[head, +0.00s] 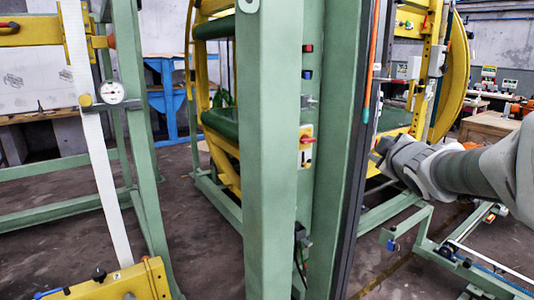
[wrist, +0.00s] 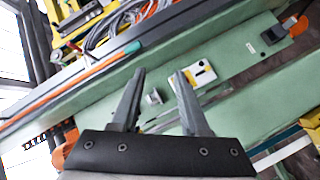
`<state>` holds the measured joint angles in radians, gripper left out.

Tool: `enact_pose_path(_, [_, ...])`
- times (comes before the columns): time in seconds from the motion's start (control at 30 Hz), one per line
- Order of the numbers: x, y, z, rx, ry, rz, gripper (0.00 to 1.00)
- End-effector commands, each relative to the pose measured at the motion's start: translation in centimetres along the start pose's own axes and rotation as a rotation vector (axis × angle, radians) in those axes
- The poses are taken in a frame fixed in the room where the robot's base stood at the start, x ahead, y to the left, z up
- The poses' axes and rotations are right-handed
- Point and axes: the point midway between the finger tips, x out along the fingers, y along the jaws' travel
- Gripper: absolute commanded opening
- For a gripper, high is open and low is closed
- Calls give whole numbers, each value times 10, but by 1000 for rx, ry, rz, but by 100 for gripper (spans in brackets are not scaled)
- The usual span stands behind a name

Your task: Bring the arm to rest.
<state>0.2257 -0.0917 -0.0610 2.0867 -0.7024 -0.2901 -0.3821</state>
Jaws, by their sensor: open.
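My gripper (wrist: 158,80) shows in the wrist view with its two grey fingers apart and nothing between them. It points toward a green machine post (wrist: 125,85). A small grey fitting (wrist: 154,97) on the post appears between and behind the fingers; whether anything touches cannot be told. In the head view my grey arm reaches in from the right edge toward the green post (head: 270,150). My fingertips cannot be made out clearly there.
The post carries a yellow switch plate with a red knob (head: 306,146). An orange-and-teal rod (head: 371,75) runs along its right side. A yellow ring (head: 452,75) stands behind my arm. A low green frame (head: 425,250) lies below it. Dark floor (head: 190,250) is open left of the post.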

Motion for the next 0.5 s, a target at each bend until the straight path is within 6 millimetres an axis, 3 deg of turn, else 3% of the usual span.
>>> enact_pose_path(0.27, [-89,-52,18,366,-277,-113,45])
enact_pose_path(0.5, [-179,-131,32,662,-512,-285,45])
